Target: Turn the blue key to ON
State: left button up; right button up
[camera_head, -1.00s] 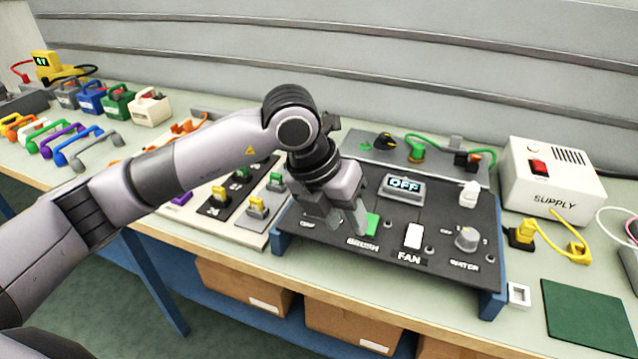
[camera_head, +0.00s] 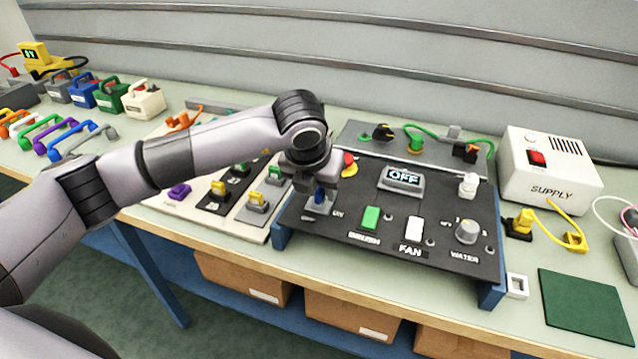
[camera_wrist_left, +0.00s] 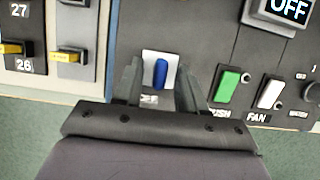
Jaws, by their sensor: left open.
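The blue key (camera_head: 319,195) stands on a light square plate at the left end of the black control panel (camera_head: 340,222). In the left wrist view the blue key (camera_wrist_left: 160,73) is upright, with a partly hidden label below its plate. My left gripper (camera_head: 316,190) is over the key. In the left wrist view its two fingers (camera_wrist_left: 158,85) are open, one on each side of the key, with a gap to it on both sides. The panel display (camera_head: 403,178) reads OFF. My right gripper is not in view.
A green BRUSH switch (camera_head: 370,218), a white FAN switch (camera_head: 414,230) and a WATER knob (camera_head: 467,232) sit to the right of the key. A red button (camera_head: 349,165) is just behind the gripper. A board with yellow and green switches (camera_head: 256,199) lies to the left.

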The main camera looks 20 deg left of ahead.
pick_arm(q)
grip_shut()
